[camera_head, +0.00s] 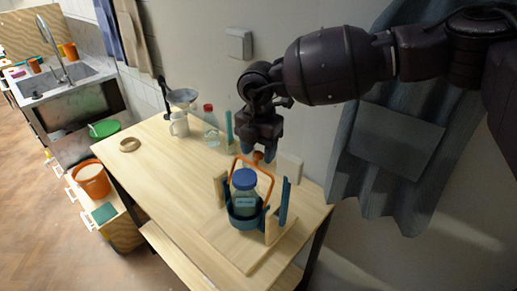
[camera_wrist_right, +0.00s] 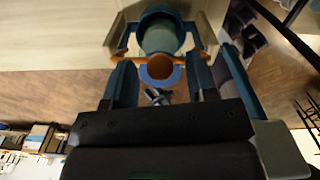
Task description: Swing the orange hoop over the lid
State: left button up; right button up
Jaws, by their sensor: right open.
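The orange hoop (camera_head: 268,178) stands raised, with its top bar and round knob behind and above the lid. The lid (camera_head: 244,178) is blue and sits on a clear labelled jar (camera_head: 244,200), which stands in a blue ring holder (camera_head: 236,220) between wooden posts. My right gripper (camera_head: 261,150) points down at the knob. In the right wrist view, its open fingers (camera_wrist_right: 162,74) lie on either side of the brown-orange knob (camera_wrist_right: 160,66), with gaps visible; the blue lid (camera_wrist_right: 158,82) shows partly behind the knob. My left gripper is not in view.
The holder stands on a wooden table (camera_head: 160,170) near the wall. A red-capped bottle (camera_head: 210,125), a white mug (camera_head: 179,125) and a tan ring (camera_head: 130,144) are farther back. A blue-grey apron (camera_head: 385,170) hangs at right. The table's left part is mostly clear.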

jog(key=shift+f, duration=0.3)
jog(key=shift+c, duration=0.5)
